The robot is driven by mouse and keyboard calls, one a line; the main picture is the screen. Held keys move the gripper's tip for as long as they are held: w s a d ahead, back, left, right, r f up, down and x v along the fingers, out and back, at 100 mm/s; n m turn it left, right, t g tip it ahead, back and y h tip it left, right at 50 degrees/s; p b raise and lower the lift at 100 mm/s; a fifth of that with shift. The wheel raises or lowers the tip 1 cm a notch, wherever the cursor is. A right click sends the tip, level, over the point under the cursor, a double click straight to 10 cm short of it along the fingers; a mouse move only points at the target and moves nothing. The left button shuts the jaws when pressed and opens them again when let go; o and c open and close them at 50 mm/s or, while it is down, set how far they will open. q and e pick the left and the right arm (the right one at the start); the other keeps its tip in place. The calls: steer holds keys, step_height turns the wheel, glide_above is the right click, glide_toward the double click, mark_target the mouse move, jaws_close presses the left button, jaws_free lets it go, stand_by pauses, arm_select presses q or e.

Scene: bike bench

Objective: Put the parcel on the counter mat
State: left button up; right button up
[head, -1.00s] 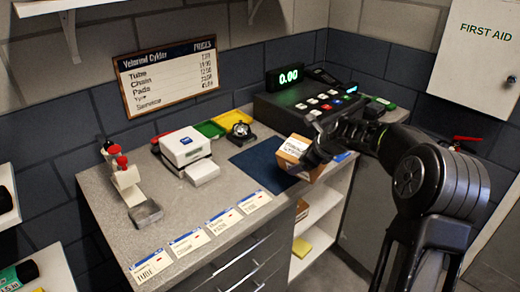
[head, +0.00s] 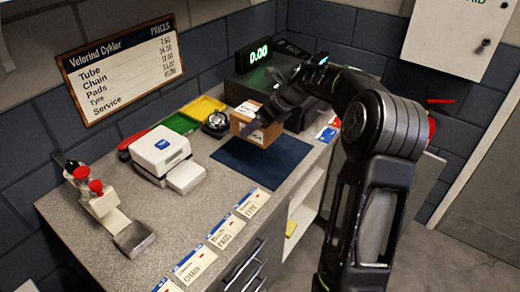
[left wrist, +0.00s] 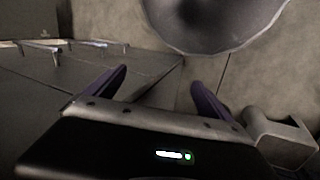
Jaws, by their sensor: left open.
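The parcel (head: 247,120), a small brown cardboard box with a white label, is over the far part of the dark blue counter mat (head: 262,168) in the head view. My right gripper (head: 268,112) reaches in from the right and is shut on the parcel, a finger lying across its labelled side. I cannot tell whether the parcel's underside touches the mat. The near part of the mat is bare. My left gripper (left wrist: 157,95) shows only in the left wrist view, open with nothing between its purple fingers.
A white card reader (head: 162,152), a dial gauge (head: 215,124) and green and yellow trays (head: 203,110) stand left of the mat. The till with its green display (head: 258,53) is behind. Price cards (head: 225,232) line the front edge. A red-capped stand (head: 100,200) is at left.

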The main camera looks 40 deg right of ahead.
mark_target(275, 134)
step_height(275, 134, down, 6)
steer(key=shift+r, duration=0.15)
steer(key=shift+f+p, duration=0.5)
steer(key=shift+f, duration=1.4)
steer(key=o, duration=1.8)
steer(key=shift+f, duration=0.1)
steer(key=shift+o, duration=0.2)
steer(key=shift+s, duration=0.1)
steer(key=b+v, duration=0.1)
steer(key=v, duration=1.1)
steer(key=shift+b, duration=0.4)
